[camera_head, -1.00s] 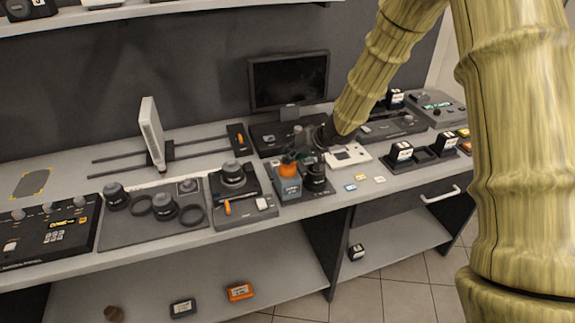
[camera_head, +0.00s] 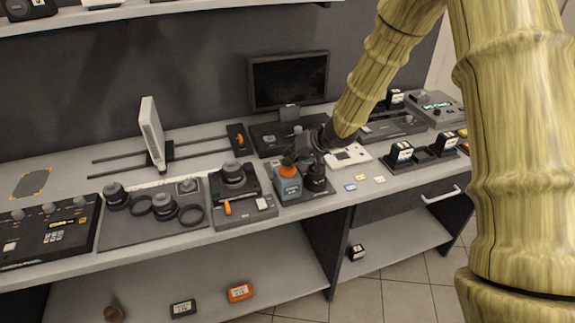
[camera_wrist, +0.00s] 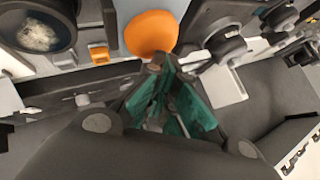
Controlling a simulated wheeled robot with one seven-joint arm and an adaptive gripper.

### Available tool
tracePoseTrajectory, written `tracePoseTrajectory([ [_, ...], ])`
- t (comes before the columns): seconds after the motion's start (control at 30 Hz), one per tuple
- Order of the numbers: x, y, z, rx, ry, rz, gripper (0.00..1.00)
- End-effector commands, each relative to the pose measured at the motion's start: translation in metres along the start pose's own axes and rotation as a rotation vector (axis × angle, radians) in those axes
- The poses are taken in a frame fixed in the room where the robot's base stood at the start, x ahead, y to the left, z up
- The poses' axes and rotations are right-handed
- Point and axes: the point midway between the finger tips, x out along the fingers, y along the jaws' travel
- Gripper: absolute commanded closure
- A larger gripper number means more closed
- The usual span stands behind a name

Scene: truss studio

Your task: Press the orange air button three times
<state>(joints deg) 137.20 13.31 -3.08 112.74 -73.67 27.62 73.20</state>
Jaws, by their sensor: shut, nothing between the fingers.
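The orange air button (camera_head: 288,171) is a round cap on top of a small blue-grey box (camera_head: 288,188) near the front of the bench. In the wrist view the orange button (camera_wrist: 151,32) fills the top middle. My gripper (camera_head: 289,160) is shut and empty, with its fingertips right at the button's top. In the wrist view my gripper (camera_wrist: 170,64) shows green finger pads, and its dark tips meet the lower edge of the orange dome. I cannot tell whether they touch it. The button's far side is partly hidden by my gripper.
A black knob post (camera_head: 316,178) stands close to the right of the box. To the left is a dark unit with a round knob (camera_head: 233,172). A white device (camera_head: 347,156) lies to the right. A monitor (camera_head: 289,80) stands behind.

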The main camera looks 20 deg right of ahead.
Motion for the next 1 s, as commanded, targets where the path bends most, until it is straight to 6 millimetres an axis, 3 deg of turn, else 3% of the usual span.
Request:
tracePoseTrajectory([
  [0.53,0.002,0.002,0.002,0.001,-0.001,0.001,1.0],
  [1.0,-0.009,-0.006,-0.006,0.002,-0.001,0.001,1.0],
])
